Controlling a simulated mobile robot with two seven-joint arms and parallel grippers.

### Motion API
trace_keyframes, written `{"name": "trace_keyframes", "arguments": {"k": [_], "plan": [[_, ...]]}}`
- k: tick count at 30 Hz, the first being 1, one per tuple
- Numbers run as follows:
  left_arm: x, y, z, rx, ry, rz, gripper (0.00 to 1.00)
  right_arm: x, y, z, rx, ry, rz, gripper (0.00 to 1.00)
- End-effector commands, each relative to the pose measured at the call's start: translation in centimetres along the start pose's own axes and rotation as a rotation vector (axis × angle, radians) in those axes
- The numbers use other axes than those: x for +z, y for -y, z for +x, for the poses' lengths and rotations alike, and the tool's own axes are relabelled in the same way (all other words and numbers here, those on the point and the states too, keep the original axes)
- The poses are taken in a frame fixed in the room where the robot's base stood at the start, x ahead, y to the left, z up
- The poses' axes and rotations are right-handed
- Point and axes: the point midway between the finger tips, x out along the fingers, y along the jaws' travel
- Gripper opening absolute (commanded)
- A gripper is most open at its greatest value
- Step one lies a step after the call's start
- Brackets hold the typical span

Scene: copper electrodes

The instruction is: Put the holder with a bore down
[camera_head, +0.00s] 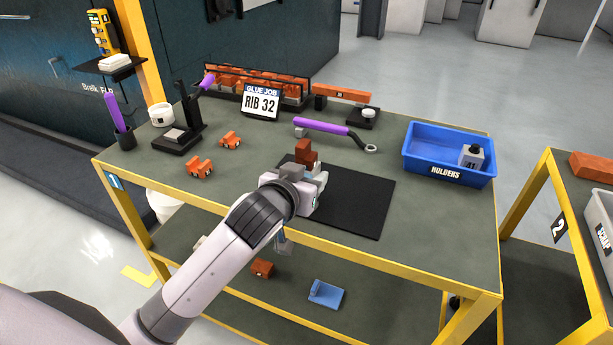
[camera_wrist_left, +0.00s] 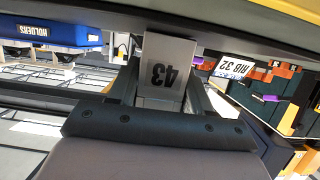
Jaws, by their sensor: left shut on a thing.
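My left gripper (camera_head: 308,178) is over the left part of the black mat (camera_head: 362,200) on the table. In the left wrist view it (camera_wrist_left: 165,90) is shut on a pale grey holder (camera_wrist_left: 169,52) marked 43. In the head view the holder is mostly hidden by my gripper. A reddish-brown block (camera_head: 306,152) shows just above and behind the fingers; I cannot tell whether it sits in the holder. The holder's bore is not visible, and I cannot tell whether the holder touches the mat. My right gripper is not in view.
A blue HOLDERS bin (camera_head: 448,171) at the right contains a grey holder (camera_head: 472,156) marked 41. A purple-handled tool (camera_head: 322,127) lies behind the mat. Orange pieces (camera_head: 199,167) and a black stand (camera_head: 180,140) are at the left. The right part of the mat is clear.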

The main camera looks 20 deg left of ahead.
Motion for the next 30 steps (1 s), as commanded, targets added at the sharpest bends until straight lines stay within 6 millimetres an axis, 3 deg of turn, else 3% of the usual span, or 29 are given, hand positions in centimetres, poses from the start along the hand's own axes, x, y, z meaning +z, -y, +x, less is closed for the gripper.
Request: {"name": "trace_keyframes", "arguments": {"k": [1,2,4,17,30], "plan": [[-0.1,0.0,0.0,0.001,-0.006,-0.001,0.06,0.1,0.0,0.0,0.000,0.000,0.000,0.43],[0.3,0.0,0.1,0.000,0.001,0.000,0.52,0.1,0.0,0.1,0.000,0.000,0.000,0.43],[0.2,0.0,0.1,0.000,0.001,0.000,0.74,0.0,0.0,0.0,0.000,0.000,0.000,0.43],[-0.1,0.0,-0.5,0.000,0.001,0.000,0.74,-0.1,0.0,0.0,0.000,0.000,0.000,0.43],[-0.1,0.0,-7.4,0.001,0.001,0.000,0.74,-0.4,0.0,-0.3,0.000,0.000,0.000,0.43]]}}
